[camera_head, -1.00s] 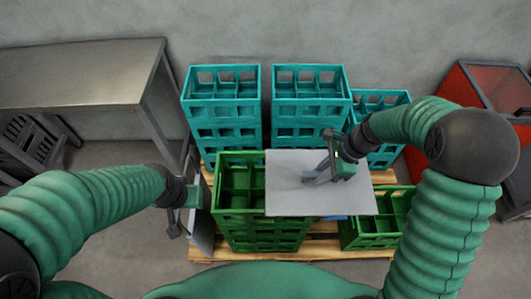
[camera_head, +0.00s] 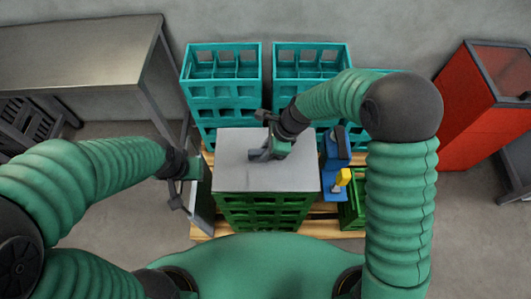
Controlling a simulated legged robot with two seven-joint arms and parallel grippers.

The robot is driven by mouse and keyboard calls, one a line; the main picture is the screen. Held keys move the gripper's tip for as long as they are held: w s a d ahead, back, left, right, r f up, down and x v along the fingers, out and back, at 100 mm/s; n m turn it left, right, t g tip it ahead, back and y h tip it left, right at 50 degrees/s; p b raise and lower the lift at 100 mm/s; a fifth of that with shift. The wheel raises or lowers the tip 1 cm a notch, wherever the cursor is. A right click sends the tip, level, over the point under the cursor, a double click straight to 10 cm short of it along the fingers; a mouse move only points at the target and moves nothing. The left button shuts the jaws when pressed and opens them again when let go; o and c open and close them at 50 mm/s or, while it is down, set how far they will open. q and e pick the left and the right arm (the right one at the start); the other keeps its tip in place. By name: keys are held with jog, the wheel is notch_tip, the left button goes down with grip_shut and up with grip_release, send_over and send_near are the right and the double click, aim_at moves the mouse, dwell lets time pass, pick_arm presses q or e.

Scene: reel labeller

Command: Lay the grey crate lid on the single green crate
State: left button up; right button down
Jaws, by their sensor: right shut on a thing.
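The grey crate lid (camera_head: 235,170) is flat and level over the green crate stack (camera_head: 262,208) at the front left of the pallet. It hides the stack's top; I cannot tell whether it touches. My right gripper (camera_head: 262,153) is shut on the lid's upper side near its middle. The single green crate (camera_head: 352,213) stands low to the right, mostly hidden behind my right arm and a blue object. My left gripper (camera_head: 178,203) hangs left of the green stack, beside an upright grey panel (camera_head: 203,211); its fingers are too unclear to read.
A blue object (camera_head: 333,150) with a yellow part (camera_head: 343,177) stands between the green stack and the single crate. Teal crate stacks (camera_head: 222,88) rise behind on the wooden pallet (camera_head: 335,234). A metal table (camera_head: 85,55) is at left, a red cabinet (camera_head: 470,125) at right.

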jog(key=shift+x, duration=0.9)
jog(key=shift+w+f, duration=0.15)
jog(key=shift+w, duration=0.05)
jog(key=c, duration=1.6)
grip_release()
jog(key=shift+o, duration=1.3)
jog(key=shift+s, duration=0.1)
pick_arm(q)
jog(key=shift+a+f, duration=0.2)
jog(key=shift+f, duration=0.05)
pick_arm(e)
jog(key=shift+o, duration=0.3)
jog(key=shift+d, duration=0.2)
pick_arm(q)
jog(key=shift+w, duration=0.1)
